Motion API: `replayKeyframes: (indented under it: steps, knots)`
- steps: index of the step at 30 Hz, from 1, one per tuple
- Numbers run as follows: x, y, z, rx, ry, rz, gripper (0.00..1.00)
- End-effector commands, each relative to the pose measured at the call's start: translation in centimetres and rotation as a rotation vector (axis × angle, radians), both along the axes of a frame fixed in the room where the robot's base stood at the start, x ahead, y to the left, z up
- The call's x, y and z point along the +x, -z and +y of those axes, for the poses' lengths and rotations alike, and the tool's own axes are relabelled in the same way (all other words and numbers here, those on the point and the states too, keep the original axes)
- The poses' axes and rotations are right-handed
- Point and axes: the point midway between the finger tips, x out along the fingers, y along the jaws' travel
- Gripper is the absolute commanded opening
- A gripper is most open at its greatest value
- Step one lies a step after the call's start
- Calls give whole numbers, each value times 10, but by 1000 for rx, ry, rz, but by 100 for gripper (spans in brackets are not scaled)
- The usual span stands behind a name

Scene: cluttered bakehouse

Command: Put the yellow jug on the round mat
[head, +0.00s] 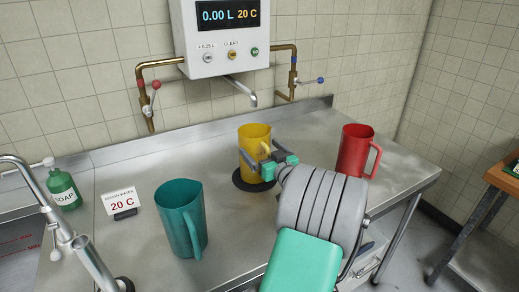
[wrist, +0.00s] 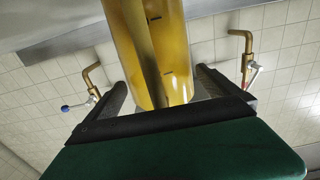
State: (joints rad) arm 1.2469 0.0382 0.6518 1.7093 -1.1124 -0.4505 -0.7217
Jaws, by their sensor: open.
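The yellow jug (head: 254,142) stands upright at the back of the steel counter, below the dispenser spout, and appears to rest on the round dark mat (head: 241,184). The mat's front and left rim show; the rest is hidden by the jug and my gripper. My gripper (head: 260,160) is at the jug's right front side, by its handle. In the wrist view the jug (wrist: 152,45) fills the upper middle, with the open fingers (wrist: 165,90) on either side of its lower part. I cannot tell whether the fingers touch it.
A teal jug (head: 182,220) stands at front left, near a "20 C" card (head: 122,201) and a soap bottle (head: 63,187). A red jug (head: 354,151) stands to the right. The dispenser (head: 228,40) and its spout (head: 243,92) hang above the yellow jug.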

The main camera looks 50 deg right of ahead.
Motion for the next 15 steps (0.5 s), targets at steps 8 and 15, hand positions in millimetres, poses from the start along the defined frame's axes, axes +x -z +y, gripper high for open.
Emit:
replayKeyframes:
  steps: [8, 15]
  knots:
    - [-70, 4, 20, -1, 7, 0, 100]
    - [-101, 2, 32, -1, 2, 1, 100]
